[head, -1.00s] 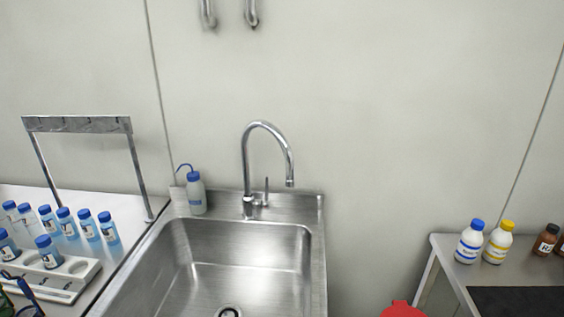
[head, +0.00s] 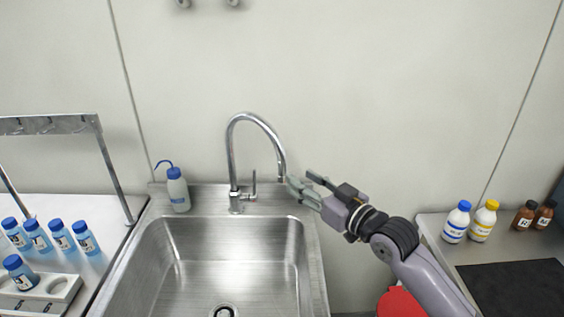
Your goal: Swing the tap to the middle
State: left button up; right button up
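The chrome tap (head: 233,150) stands on the back ledge of the steel sink (head: 195,196). Its tall neck curves over to the right, and the spout end hangs over the right part of the basin. A small upright lever stands beside its base. My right gripper (head: 299,178) is just right of the spout end, its fingers pointing left. Its two fingers show apart with a gap between them, and nothing shows held. The nearer fingertip looks very close to the spout end; I cannot tell whether they touch. My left gripper is not in view.
A wash bottle (head: 178,190) stands on the ledge left of the tap. Several blue-capped bottles (head: 60,236) and a white rack (head: 50,298) are on the left bench. White and brown bottles stand on the right table (head: 437,228). A red object (head: 398,303) is below my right arm.

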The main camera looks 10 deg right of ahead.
aim_at(286, 169)
jog(key=p+x, duration=0.1)
jog(key=x, duration=0.6)
jog(key=shift+w+a, duration=0.1)
jog(key=shift+w, duration=0.1)
jog(key=shift+w+a, duration=0.25)
jog(key=shift+w, duration=0.15)
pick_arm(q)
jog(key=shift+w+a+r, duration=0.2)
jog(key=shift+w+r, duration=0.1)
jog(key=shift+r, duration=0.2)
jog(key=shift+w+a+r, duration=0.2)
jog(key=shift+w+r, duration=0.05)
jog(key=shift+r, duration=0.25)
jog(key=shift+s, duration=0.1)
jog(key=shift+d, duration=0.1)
pick_arm(e)
grip_shut()
